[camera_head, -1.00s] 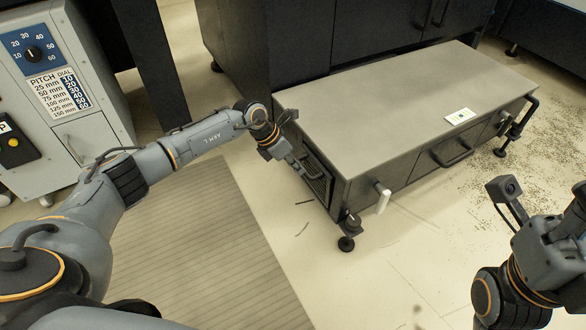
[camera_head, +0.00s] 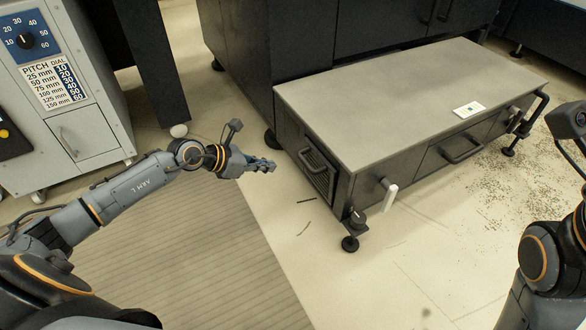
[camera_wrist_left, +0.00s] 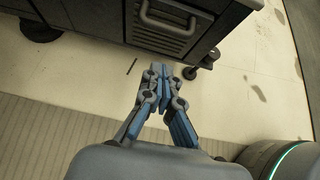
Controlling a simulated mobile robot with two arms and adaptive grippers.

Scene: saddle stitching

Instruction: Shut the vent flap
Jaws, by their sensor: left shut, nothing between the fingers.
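The vent flap (camera_head: 322,182) is a dark slatted panel with a bar handle on the left end face of the low grey cabinet (camera_head: 400,100). It looks flat against that face, with no clear gap around it. It also shows at the top of the left wrist view (camera_wrist_left: 160,40). My left gripper (camera_head: 272,166) is shut and empty, to the left of the flap and apart from it. Its closed blue-grey fingers (camera_wrist_left: 160,72) point toward the cabinet in the left wrist view. My right arm is at the right edge, its fingers out of frame.
A grey machine with a pitch dial (camera_head: 25,41) stands at the left. A ribbed mat (camera_head: 190,250) lies in front. The cabinet has a foot (camera_head: 350,243) and a white-handled lever (camera_head: 390,198) near its front corner. Bare floor lies between mat and cabinet.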

